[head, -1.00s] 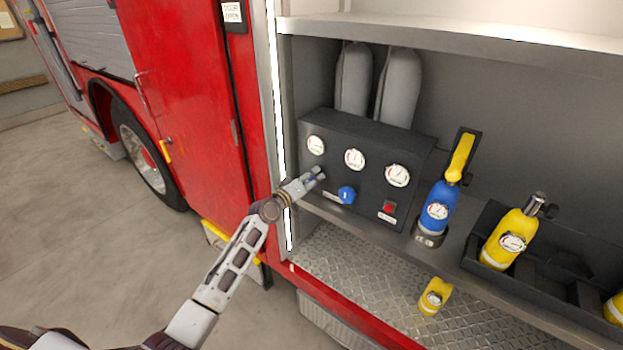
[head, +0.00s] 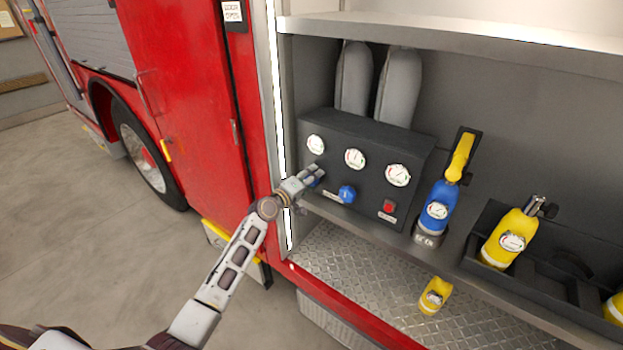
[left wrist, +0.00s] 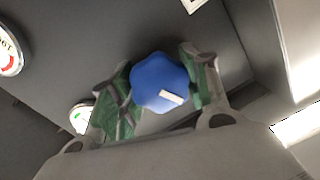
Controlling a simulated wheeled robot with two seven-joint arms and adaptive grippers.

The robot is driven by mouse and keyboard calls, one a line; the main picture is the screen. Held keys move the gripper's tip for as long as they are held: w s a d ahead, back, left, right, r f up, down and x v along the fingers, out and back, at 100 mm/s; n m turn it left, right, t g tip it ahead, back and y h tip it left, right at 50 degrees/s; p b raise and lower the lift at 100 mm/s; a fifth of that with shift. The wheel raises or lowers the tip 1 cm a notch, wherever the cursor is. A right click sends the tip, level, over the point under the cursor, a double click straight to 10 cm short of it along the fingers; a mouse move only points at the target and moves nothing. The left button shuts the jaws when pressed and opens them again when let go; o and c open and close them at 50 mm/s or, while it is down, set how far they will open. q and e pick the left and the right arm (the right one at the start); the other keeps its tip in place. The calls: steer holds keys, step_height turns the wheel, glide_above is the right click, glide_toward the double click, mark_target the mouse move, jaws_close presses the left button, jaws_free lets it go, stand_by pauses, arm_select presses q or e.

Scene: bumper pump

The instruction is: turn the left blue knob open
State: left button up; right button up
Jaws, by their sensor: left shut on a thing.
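The left blue knob (left wrist: 157,80) sits between the green-padded fingers of my left gripper (left wrist: 160,88) in the left wrist view. The fingers are shut on it from both sides, and a white mark shows on its face. In the head view my left gripper (head: 313,176) is at the left end of the dark control panel (head: 345,132), and only a little blue of the left knob (head: 313,183) shows there. A second blue knob (head: 347,194) is to the right on the same panel, clear of the gripper. My right gripper is not in view.
Three gauges sit above the knobs, and a red switch (head: 389,208) is at the right. A blue cylinder (head: 440,203) and yellow cylinder (head: 509,238) stand farther right. A small yellow bottle (head: 435,295) is on the tread-plate floor. The compartment's frame (head: 286,130) is close left of my gripper.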

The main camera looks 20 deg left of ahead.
arm_select(q)
steer(key=o, duration=1)
steer(key=shift+v, duration=6)
steer(key=shift+m, duration=0.3)
